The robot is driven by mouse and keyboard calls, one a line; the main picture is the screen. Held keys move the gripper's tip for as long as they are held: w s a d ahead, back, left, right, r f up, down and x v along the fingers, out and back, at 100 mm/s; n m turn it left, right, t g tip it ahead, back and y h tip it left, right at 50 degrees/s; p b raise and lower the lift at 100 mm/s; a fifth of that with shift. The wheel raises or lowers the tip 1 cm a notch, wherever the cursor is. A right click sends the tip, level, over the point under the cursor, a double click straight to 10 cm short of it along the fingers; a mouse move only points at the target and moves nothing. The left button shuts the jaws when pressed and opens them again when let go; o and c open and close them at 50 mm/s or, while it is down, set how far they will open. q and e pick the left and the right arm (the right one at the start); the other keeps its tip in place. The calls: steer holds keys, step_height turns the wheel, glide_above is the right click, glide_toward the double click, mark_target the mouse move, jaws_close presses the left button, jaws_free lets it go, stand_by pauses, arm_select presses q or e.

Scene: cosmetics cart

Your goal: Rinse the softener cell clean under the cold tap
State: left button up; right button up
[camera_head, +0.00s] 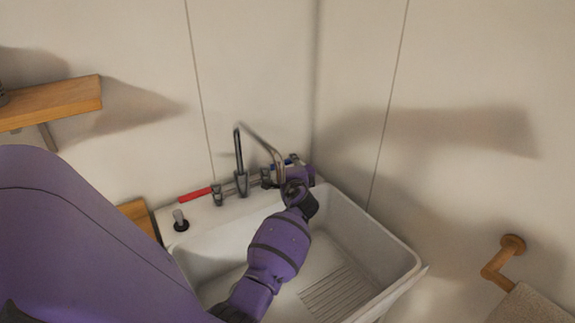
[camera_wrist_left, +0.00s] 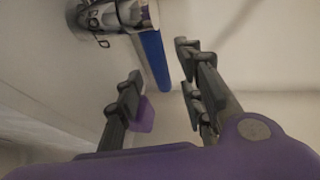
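The tap has a thin curved spout (camera_head: 262,142) over the back of the white sink (camera_head: 215,256). Its red lever (camera_head: 194,195) points left. The blue lever (camera_head: 294,158) is at the right end, mostly hidden by my left gripper (camera_head: 296,168). In the left wrist view my left gripper (camera_wrist_left: 160,80) is open, with the blue lever (camera_wrist_left: 154,58) reaching toward the space between its fingers; I cannot tell whether they touch. A small purple piece (camera_wrist_left: 146,116) behind one finger is unclear. I cannot make out the softener cell, and my right gripper is out of view.
A black-and-metal knob (camera_head: 180,221) stands on the sink's left rim. A wooden shelf (camera_head: 50,102) is on the left wall. A wooden peg holder (camera_head: 500,258) with a towel (camera_head: 530,308) is on the right wall. The ribbed sink floor (camera_head: 338,292) looks clear.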

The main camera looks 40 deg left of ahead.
arm_select(q)
steer(key=x, duration=0.2)
steer(key=shift+w+a+f+b, duration=0.1)
steer(key=shift+a+f+b, duration=0.1)
steer(key=shift+f+b, duration=0.2)
steer(key=shift+w+a+r, duration=0.1)
steer(key=shift+w+a, duration=0.1)
steer(key=shift+a, duration=0.05)
steer(key=shift+w+a+r, duration=0.1)
steer(key=shift+w+r, duration=0.05)
jaws_close()
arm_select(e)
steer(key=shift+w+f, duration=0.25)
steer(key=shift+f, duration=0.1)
